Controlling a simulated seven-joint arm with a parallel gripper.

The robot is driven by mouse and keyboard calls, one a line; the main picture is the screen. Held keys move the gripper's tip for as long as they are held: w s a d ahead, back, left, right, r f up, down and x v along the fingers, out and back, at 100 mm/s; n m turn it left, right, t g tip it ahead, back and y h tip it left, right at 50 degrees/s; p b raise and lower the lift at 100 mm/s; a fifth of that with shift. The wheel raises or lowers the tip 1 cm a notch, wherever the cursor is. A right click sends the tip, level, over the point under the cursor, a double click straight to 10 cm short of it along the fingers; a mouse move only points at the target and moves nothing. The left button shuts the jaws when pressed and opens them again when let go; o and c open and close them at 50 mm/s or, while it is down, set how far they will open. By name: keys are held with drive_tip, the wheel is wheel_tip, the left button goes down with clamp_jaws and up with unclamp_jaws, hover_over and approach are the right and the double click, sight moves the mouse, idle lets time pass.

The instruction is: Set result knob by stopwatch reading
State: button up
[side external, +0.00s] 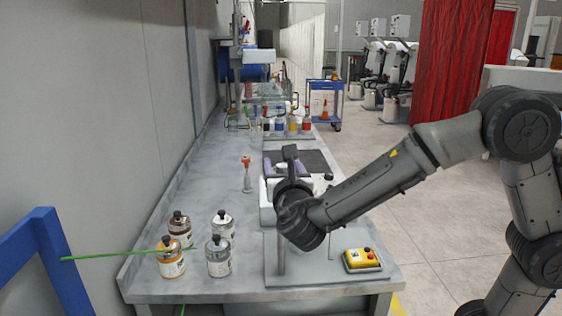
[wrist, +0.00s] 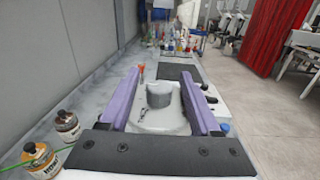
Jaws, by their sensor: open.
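My gripper (wrist: 160,76) is open in the wrist view, with its two purple fingers spread wide. Between them, beyond the palm, is a grey rounded part (wrist: 160,95) on a white machine body; the fingers appear to hold nothing. The white machine (side external: 267,203) is partly hidden behind my wrist in the side view. A small dark knob (side external: 328,177) shows at its right. In the wrist view a dark knob (wrist: 211,99) and a blue knob (wrist: 225,127) lie right of the right finger. I cannot tell which is the result knob. I cannot make out a stopwatch or a reading.
Several labelled bottles (side external: 221,255) stand at the bench's near left. An orange-topped slim item (side external: 246,173) stands left of the machine. A dark mat (side external: 312,160) and glassware lie farther back.

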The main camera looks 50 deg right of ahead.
drive_tip(key=shift+x, duration=1.2)
clamp_jaws()
